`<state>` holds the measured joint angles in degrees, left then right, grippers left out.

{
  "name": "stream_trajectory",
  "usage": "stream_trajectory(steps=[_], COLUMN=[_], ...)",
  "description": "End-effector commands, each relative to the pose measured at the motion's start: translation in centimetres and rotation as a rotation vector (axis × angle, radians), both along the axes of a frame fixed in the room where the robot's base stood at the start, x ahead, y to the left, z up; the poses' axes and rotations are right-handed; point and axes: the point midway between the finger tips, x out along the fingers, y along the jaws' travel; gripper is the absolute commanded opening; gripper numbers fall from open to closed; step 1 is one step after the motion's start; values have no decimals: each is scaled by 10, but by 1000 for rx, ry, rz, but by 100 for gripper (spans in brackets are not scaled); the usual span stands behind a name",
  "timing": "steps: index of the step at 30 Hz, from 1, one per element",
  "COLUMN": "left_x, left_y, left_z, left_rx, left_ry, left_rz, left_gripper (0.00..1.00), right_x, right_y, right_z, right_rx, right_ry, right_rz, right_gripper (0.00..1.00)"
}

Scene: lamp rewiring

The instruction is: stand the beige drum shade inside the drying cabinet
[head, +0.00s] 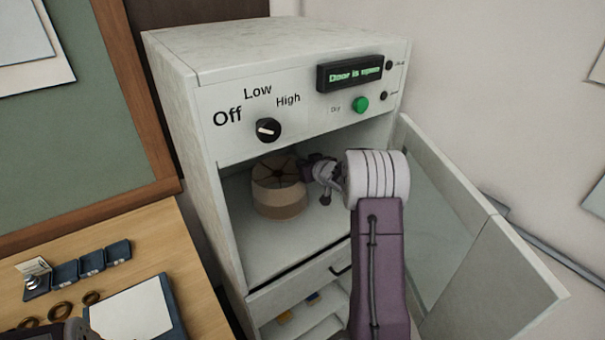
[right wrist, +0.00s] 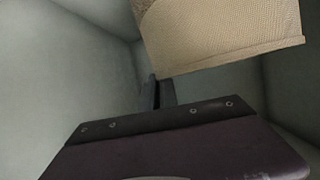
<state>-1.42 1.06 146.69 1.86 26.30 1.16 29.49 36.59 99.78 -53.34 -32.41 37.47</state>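The beige drum shade (head: 279,196) is inside the drying cabinet (head: 190,130), toward the left of its upper chamber. It looks upright, with dark spokes across its top. Its woven side fills the upper right of the right wrist view (right wrist: 220,30). My right gripper (head: 307,172) reaches in through the open front and is at the shade's upper right side. Its fingertips (right wrist: 162,92) look close together by the shade's edge; whether they pinch its wall is unclear. My left gripper's fingers do not show.
The cabinet door (head: 480,240) stands open to the right. The display (head: 350,73) reads "Door is open", above a green button (head: 360,105) and a knob (head: 267,129). A wooden table (head: 160,245) at left holds small dark trays (head: 92,262), rings (head: 61,310) and a pad (head: 132,308).

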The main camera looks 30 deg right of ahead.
Motion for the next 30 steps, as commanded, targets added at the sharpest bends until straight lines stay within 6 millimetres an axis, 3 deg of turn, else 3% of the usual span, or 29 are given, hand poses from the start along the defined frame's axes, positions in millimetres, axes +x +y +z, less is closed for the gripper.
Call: stream_trajectory(steps=[2,6,15,18,30], left_x=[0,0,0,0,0], left_y=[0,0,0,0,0], left_z=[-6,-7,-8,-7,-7], left_rx=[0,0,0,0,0], left_ry=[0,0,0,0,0], left_rz=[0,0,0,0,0], left_gripper=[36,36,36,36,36], right_x=[-1,0,-1,-1,-5], right_y=[0,0,0,0,0], right_z=[-21,-34,-37,-36,-33], right_rx=[4,1,1,1,0], right_ry=[6,3,3,3,3], right_rz=[-2,0,0,0,-1], right_gripper=[0,0,0,25,25])
